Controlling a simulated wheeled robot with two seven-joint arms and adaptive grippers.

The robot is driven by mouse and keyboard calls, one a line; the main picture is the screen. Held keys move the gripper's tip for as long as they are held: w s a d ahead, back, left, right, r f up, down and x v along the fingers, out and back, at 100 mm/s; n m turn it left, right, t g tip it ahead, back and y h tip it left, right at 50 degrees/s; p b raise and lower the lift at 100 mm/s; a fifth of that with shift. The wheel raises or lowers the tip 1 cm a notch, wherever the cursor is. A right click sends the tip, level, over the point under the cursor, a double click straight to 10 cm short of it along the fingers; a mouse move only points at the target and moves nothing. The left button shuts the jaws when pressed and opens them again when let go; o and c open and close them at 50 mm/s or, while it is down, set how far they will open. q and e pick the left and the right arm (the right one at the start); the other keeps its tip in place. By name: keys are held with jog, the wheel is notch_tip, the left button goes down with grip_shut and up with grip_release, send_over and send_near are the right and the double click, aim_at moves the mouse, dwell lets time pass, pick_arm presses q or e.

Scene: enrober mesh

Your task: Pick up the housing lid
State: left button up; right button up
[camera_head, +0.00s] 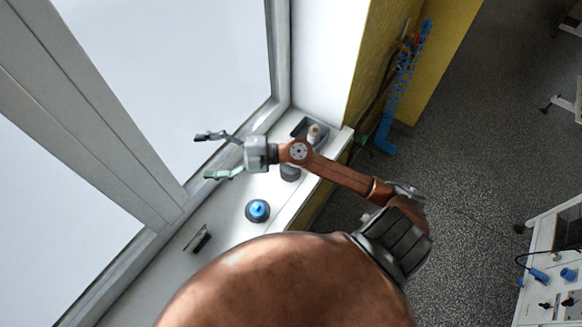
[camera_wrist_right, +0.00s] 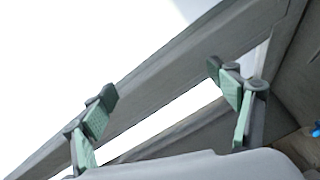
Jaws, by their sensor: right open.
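My right gripper (camera_head: 209,156) is open and empty, its fingers spread toward the window above the white sill. In the right wrist view its two fingers (camera_wrist_right: 161,82) stand apart, with only window frame and bright glass between them. No part is clearly recognisable as the housing lid. A round grey piece with a blue top (camera_head: 257,210) sits on the sill, below and right of the gripper in the head view. A dark grey cylinder (camera_head: 290,173) stands just below my right wrist, partly covered by it. My left gripper is not in view.
The white sill (camera_head: 226,220) also carries a grey tray (camera_head: 299,128) with a pale-topped piece (camera_head: 314,132), and a small dark bracket-like piece (camera_head: 198,240). The window frame (camera_head: 150,170) borders the sill. A blue hose (camera_head: 396,90) hangs by the yellow wall.

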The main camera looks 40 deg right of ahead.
notch_tip(320, 180, down, 9)
jog(key=s+n+g+h, duration=0.2)
jog(key=n+g, duration=0.1)
jog(key=g, duration=0.2)
jog(key=m+g+h, duration=0.1)
jog(key=g+h, duration=0.5)
jog(key=h, duration=0.6)
send_over(289, 173)
jog(key=w+d, duration=0.2)
jog(key=w, duration=0.1)
jog(key=f, duration=1)
jog(key=shift+s+d, duration=0.15)
jog(key=shift+d, duration=0.05)
jog(key=shift+d+f, duration=0.25)
jog(key=shift+s+f+p, duration=0.1)
jog(key=shift+f+p, duration=0.6)
jog(key=shift+f, duration=2.9)
jog(key=shift+c, duration=0.5)
jog(key=c, duration=1.1)
